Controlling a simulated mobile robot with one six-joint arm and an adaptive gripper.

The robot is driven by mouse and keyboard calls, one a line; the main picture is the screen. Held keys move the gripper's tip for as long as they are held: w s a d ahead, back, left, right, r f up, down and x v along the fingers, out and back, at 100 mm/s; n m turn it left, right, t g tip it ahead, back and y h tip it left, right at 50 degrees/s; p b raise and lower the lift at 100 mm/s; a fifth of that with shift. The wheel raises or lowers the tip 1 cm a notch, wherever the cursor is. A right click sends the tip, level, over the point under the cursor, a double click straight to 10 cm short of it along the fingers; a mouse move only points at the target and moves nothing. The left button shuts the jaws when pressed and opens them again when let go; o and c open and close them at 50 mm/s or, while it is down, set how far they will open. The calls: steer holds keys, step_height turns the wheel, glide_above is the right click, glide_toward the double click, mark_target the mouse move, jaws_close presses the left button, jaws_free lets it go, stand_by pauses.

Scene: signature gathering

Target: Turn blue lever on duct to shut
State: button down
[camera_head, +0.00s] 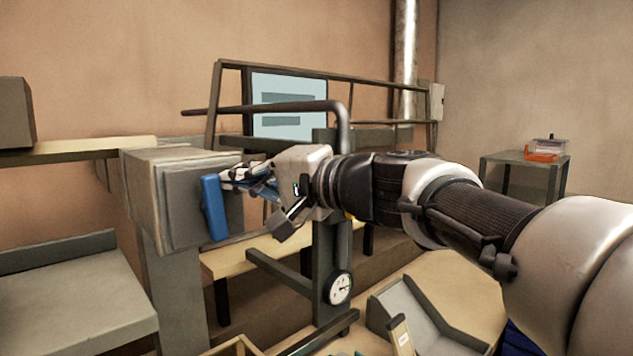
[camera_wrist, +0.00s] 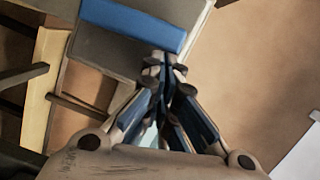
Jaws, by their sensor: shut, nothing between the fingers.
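The blue lever (camera_head: 214,208) hangs close to upright on the front face of the grey box-shaped duct (camera_head: 178,215). In the wrist view the blue lever (camera_wrist: 135,22) lies across the top, just beyond my fingertips. My gripper (camera_head: 228,180) is shut and empty, reaching left from the arm with its tips at the lever's upper right side. In the wrist view my gripper (camera_wrist: 165,62) has its fingertips together close to the lever's edge. I cannot tell whether they touch it.
A dark bent pipe (camera_head: 270,107) runs above my gripper. A post with a round gauge (camera_head: 339,288) stands below it. A grey bench (camera_head: 70,300) is at the lower left. A small table (camera_head: 525,160) with an orange item stands far right.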

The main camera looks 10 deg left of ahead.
steer(key=s+a+n+h+b, duration=0.1)
steer(key=n+b, duration=0.1)
steer(key=n, duration=0.2)
steer(key=s+a+n+t+h+b, duration=0.1)
steer(key=s+a+n+b, duration=0.1)
steer(key=n, duration=0.2)
steer(key=s+a+n+h+b, duration=0.1)
steer(key=s+n+b, duration=0.1)
steer(key=n, duration=0.1)
steer(key=shift+s+a+r+n+t+h+b, duration=0.2)
steer(key=shift+a+n+t+h+b, duration=0.1)
steer(key=shift+n+t+h+b, duration=0.1)
steer(key=shift+s+a+f, duration=0.15)
steer(key=shift+s+f, duration=0.05)
steer(key=shift+s+b, duration=0.1)
steer(key=shift+b, duration=0.2)
stand_by(0.4)
